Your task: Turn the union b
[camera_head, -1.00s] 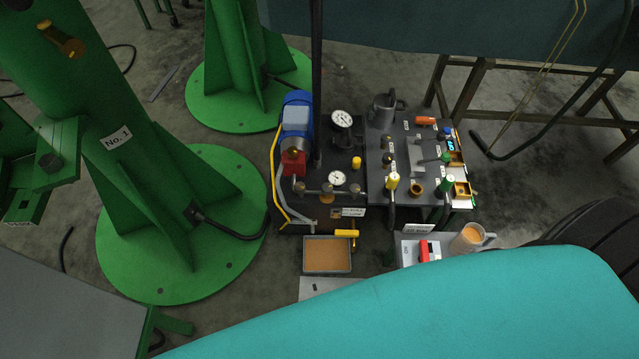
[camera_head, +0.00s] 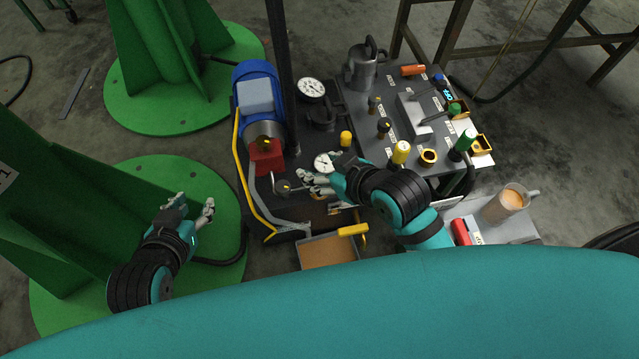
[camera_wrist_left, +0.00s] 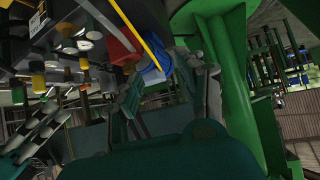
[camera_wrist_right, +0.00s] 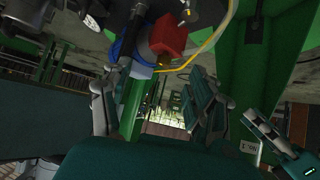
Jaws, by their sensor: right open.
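I cannot tell for sure which fitting is union b. Brass and grey fittings (camera_head: 282,187) sit on the pipework at the front of the pump unit. My right gripper (camera_head: 312,184) hangs over this pipework beside the small white gauge (camera_head: 322,162), and its arm and hand hide part of the fittings. It is open, with its fingers apart and nothing between them in the right wrist view (camera_wrist_right: 155,100). My left gripper (camera_head: 194,206) is over the green round base, left of the pump unit. It is open and empty; its spread fingers show in the left wrist view (camera_wrist_left: 170,90).
A blue motor (camera_head: 259,100) and yellow hose (camera_head: 241,180) lie left of the pipework. A dark post (camera_head: 280,70) rises behind. A tray of orange-brown material (camera_head: 328,252) stands in front. A panel with several valves (camera_head: 400,125) and a beaker (camera_head: 505,203) are right. Green stands (camera_head: 85,215) crowd the left.

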